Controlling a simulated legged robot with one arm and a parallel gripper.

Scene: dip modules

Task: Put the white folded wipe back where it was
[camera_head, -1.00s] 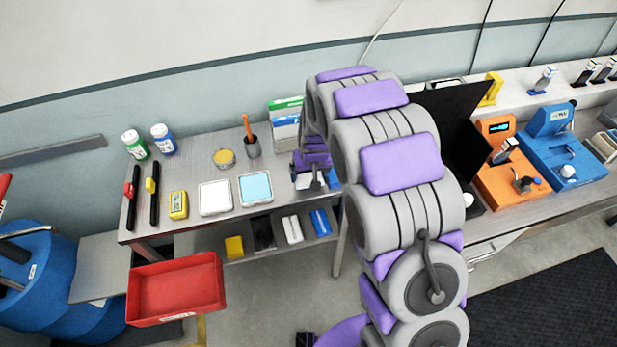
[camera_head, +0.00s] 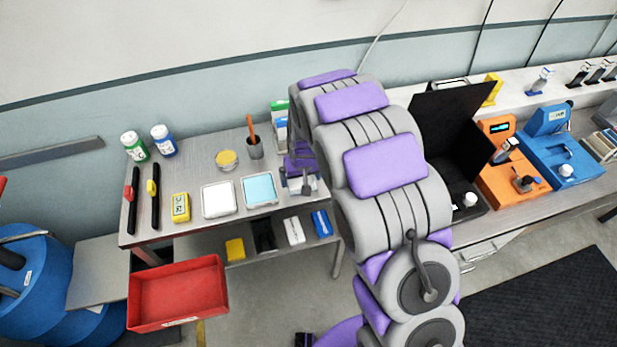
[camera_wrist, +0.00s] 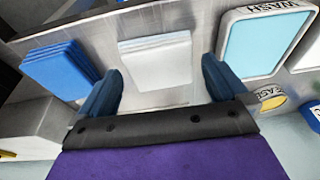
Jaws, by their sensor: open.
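The white folded wipe (camera_wrist: 157,62) lies flat on the metal table in the wrist view, with layered folds along its edges. My gripper (camera_wrist: 162,85) is open, with one blue finger on each side of the wipe's near edge. Nothing is held between the fingers, and whether they touch the table cannot be told. In the head view my gripper (camera_head: 302,187) is low over the table, right of the blue wash tray (camera_head: 260,189). The arm and gripper largely hide the wipe there.
A blue folded stack (camera_wrist: 60,68) lies left of the wipe in the wrist view; the wash tray (camera_wrist: 268,42) is right. A yellow grease dish (camera_head: 227,159) and a cup (camera_head: 254,148) stand behind the tray. A red bin (camera_head: 178,291) is in front.

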